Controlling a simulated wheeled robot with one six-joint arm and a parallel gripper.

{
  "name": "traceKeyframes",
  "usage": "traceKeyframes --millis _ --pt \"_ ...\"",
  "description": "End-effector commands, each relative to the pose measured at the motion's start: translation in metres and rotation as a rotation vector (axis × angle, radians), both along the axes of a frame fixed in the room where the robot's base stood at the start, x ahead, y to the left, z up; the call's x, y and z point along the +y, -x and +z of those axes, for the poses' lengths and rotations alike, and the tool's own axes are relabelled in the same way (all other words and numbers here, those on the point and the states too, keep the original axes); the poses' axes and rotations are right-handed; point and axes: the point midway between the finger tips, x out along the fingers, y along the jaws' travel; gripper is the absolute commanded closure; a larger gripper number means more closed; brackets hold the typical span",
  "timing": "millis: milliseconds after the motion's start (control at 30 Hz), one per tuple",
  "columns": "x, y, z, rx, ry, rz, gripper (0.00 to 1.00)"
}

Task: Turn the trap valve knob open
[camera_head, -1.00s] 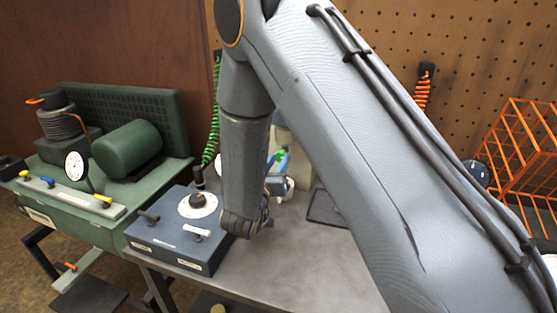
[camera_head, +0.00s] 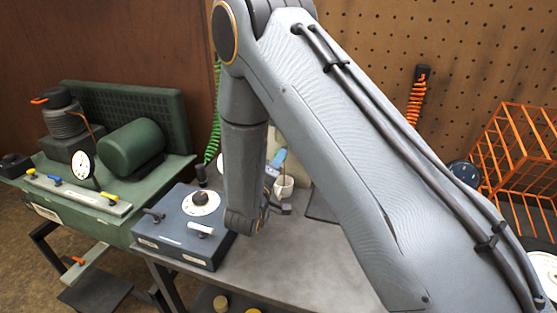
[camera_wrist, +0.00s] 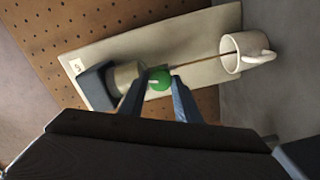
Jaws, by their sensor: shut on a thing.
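The green trap valve knob (camera_wrist: 160,80) is round, with a small white mark, and sits at the middle of a pale plate (camera_wrist: 205,38) in the wrist view. My gripper (camera_wrist: 159,77) is shut on the knob, with one finger on each side of it. A grey cylinder and a dark block (camera_wrist: 97,88) sit to the left of the knob. A thin rod runs from near the knob to a white cup (camera_wrist: 245,52) at the right.
A blue box (camera_head: 183,232) with a dial and handles stands on the grey table (camera_head: 300,265). A green machine (camera_head: 110,190) stands at the left. An orange wire rack (camera_head: 520,150) is at the right. A pegboard (camera_head: 390,40) closes off the back. The table front is clear.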

Motion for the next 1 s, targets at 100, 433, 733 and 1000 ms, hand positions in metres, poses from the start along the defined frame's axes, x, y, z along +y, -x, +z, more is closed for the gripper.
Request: traceKeyframes --millis 100,433,733,1000 --pt "-0.0002 0.0005 0.0004 0.030 0.072 0.000 0.93" --pt "-0.0004 0.0005 -0.0002 0.080 0.192 0.000 0.93" --pt "-0.0003 0.0003 -0.0004 0.090 0.216 0.000 0.93" --pt "-0.0001 0.0003 -0.0005 0.089 0.215 0.000 0.69"
